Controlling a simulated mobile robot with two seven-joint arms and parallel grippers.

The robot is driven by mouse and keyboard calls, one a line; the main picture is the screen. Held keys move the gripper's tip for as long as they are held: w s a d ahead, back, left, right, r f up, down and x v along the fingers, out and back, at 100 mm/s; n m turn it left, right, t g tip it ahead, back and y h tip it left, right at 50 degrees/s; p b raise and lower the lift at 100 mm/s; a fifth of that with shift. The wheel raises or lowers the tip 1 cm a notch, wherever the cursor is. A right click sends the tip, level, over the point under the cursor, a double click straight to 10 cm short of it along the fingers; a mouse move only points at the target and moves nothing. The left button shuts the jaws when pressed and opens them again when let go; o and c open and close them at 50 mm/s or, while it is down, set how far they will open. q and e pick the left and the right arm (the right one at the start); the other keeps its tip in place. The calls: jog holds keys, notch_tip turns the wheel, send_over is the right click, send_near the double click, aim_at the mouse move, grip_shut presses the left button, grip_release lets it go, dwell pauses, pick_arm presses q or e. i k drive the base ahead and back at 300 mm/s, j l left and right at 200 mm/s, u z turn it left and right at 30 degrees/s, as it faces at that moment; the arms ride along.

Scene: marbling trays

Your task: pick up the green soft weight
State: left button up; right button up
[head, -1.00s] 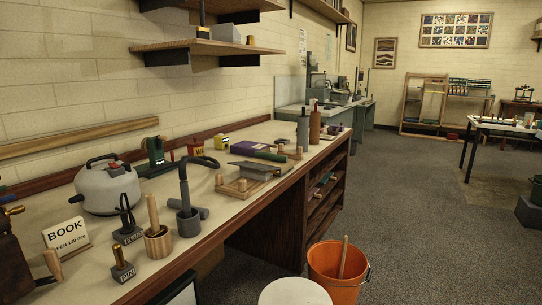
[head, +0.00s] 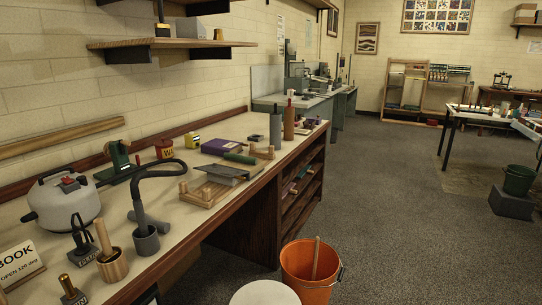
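A green elongated object (head: 240,158), which may be the green soft weight, lies on the long workbench (head: 180,238). It is small in the head view, beside a purple block (head: 222,147) and behind a grey flat plate on a wooden frame. I cannot tell its softness from here. Neither of my grippers shows in the head view.
A white lidded pot (head: 62,198), a grey bent tube in a grey cup (head: 146,242) and a wooden pot (head: 112,267) crowd the bench's near end. An orange bucket (head: 312,272) and a white round top (head: 264,293) stand before the bench. Grey floor (head: 400,210) is open to the right.

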aim_at(229, 156)
jog(key=i+l+z, duration=0.75)
jog(key=z, duration=0.15)
jog(key=i+l+z, duration=0.1)
jog(key=i+z, duration=0.4)
jog(key=i+u, duration=0.15)
jog(key=i, duration=0.6)
jog(key=i+l+u, duration=0.15)
jog(key=i, duration=0.6)
jog(key=i+u, duration=0.7)
jog(key=i, duration=0.2)
jog(key=i+l+u, duration=0.3)
jog(key=i, duration=0.15)
jog(key=i+j+u, duration=0.15)
jog(key=u, duration=0.3)
jog(key=i+u, duration=0.55)
jog(key=u, duration=0.3)
jog(key=i+u, duration=0.2)
jog(key=u, duration=0.2)
